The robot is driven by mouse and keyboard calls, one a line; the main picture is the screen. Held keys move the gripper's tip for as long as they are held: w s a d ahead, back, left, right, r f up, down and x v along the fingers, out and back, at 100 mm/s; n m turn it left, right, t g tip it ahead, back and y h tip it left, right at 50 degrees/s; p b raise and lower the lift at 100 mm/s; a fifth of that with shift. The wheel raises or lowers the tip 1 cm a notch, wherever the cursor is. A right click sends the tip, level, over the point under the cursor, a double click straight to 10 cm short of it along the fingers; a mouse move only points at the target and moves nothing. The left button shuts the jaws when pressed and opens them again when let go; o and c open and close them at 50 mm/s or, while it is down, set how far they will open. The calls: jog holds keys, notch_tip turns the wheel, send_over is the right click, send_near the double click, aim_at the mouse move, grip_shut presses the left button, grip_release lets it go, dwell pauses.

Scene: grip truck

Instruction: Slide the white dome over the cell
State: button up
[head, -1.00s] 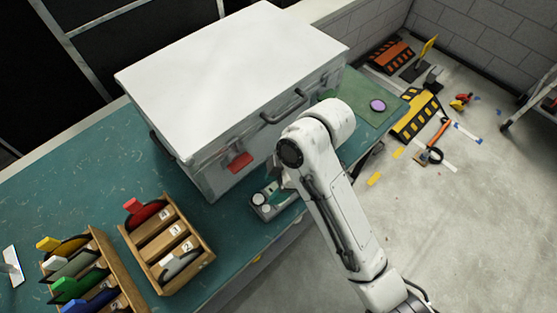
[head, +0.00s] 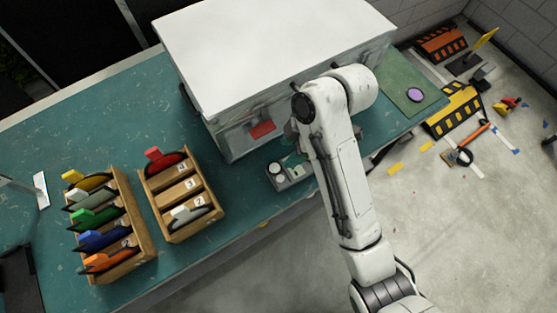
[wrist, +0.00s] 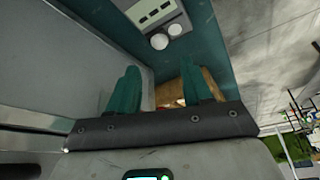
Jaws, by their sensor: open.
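A small grey meter (head: 291,176) lies on the teal bench in front of the large case, with a round white part (head: 277,168) at its left end. I cannot tell which is the dome and which the cell. My gripper (wrist: 160,65) is open and empty, its two green fingers apart, and appears below the meter in the wrist picture. In the head view my arm hides most of the gripper, close by the meter.
A large white-topped case (head: 270,50) stands directly behind the meter. Wooden racks (head: 180,200) with coloured-handled pieces stand to the left. A green mat (head: 400,100) with a purple disc (head: 414,95) lies right. The bench's front edge is near the meter.

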aim_at(275, 166)
jog(key=b+x, duration=0.2)
jog(key=x, duration=0.3)
jog(key=shift+f, duration=0.2)
jog(key=shift+x, duration=1.25)
grip_shut()
